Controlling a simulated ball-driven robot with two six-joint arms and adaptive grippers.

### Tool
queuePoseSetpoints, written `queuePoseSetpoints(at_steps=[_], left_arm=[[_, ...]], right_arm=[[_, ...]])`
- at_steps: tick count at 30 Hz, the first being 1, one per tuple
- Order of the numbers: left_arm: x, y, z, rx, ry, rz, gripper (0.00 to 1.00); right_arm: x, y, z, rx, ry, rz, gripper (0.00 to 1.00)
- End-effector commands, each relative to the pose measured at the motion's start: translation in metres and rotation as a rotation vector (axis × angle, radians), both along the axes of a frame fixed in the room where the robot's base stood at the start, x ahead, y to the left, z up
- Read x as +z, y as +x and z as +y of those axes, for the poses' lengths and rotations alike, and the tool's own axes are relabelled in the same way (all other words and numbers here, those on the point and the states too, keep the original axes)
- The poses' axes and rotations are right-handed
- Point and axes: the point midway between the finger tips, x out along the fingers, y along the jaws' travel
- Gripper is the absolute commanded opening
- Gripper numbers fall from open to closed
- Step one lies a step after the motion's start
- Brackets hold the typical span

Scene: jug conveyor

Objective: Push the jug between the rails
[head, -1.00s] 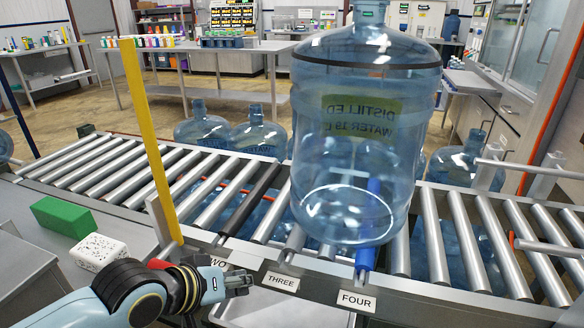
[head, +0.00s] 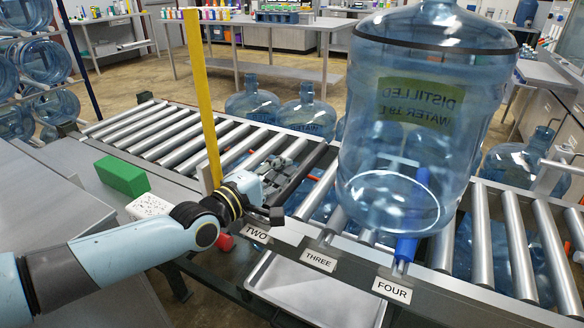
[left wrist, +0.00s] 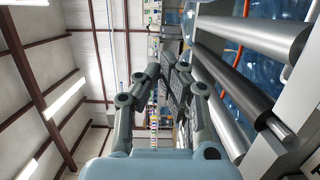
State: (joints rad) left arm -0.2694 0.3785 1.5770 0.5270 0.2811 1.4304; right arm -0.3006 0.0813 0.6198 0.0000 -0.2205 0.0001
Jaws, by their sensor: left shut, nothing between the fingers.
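The large clear blue jug (head: 425,150), with a distilled water label, stands upright on the roller conveyor (head: 490,235) behind the THREE and FOUR labels. My left gripper (head: 290,150) is shut and empty. It is above the rollers, left of the jug and apart from it, just right of the yellow post. In the left wrist view my left gripper (left wrist: 168,65) has its fingers together beside the rollers, and no jug is recognizable there. A metal rail (head: 562,166) shows at the right, beyond the jug. My right gripper is not in view.
The yellow post (head: 203,100) rises close to my left forearm. A green block (head: 122,175) and a speckled white block (head: 150,206) lie on the left ledge. More jugs (head: 307,113) stand behind the conveyor. The rollers at the left (head: 150,130) are bare.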

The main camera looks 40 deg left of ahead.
Motion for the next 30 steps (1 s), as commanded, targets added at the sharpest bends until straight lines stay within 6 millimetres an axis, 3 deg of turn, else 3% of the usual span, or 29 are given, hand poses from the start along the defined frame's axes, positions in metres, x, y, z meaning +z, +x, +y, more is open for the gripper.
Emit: queuePoseSetpoints(at_steps=[11, 18, 30], left_arm=[[-0.002, 0.081, 0.003, 0.000, 0.002, -0.001, 0.00], [0.001, 0.088, -0.029, 0.000, 0.000, 0.000, 0.00], [0.000, 0.089, -0.036, -0.001, 0.003, 0.002, 0.00]], right_arm=[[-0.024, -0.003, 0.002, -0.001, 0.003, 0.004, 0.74], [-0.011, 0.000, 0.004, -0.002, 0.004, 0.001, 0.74], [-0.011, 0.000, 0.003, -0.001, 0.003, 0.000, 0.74]])
